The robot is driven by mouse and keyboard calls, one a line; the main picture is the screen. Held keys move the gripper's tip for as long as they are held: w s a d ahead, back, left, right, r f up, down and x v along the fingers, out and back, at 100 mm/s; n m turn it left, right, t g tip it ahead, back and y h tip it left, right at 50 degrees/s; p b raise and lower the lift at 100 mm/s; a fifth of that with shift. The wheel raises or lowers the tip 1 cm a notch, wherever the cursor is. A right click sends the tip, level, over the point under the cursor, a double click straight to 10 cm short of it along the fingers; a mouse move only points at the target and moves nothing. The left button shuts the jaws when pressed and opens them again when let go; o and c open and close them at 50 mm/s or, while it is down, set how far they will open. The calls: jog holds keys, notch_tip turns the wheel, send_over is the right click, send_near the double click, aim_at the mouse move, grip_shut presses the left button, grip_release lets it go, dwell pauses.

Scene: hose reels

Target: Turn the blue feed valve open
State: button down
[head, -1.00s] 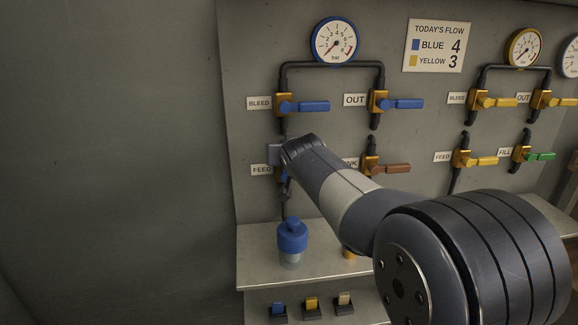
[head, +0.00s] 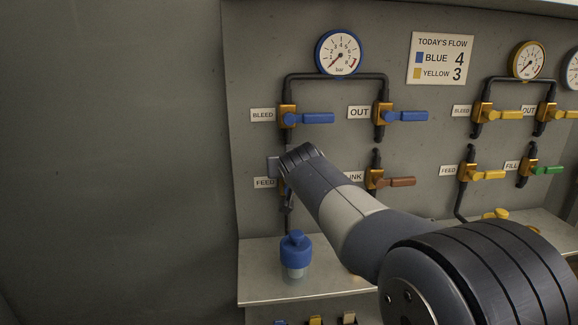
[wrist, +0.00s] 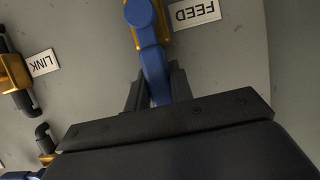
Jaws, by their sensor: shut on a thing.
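The blue feed valve handle (wrist: 152,62) shows in the wrist view, running from its round blue hub (wrist: 141,13) down to my gripper (wrist: 156,92). My gripper is shut on the handle's far end, with a finger on each side. The FEED label (wrist: 195,12) beside the valve reads upside down there, so the handle points roughly upward on the panel. In the head view my gripper (head: 273,167) is at the panel above the FEED label (head: 264,183). My wrist and forearm hide most of the feed valve there.
Blue BLEED (head: 316,118) and OUT (head: 410,116) handles lie level above. The brown LINK handle (head: 402,182) lies right of my arm. A blue-capped bottle (head: 296,250) stands on the shelf (head: 262,286) below. The wall at left is bare.

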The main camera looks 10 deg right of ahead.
jog(key=c, duration=1.2)
grip_release()
jog(key=shift+c, duration=0.2)
jog(key=shift+s, duration=0.15)
jog(key=v, duration=1)
jog(key=shift+s+r, duration=0.25)
jog(key=shift+w, duration=0.1)
jog(key=x, duration=1)
jog(key=shift+w+f, duration=0.25)
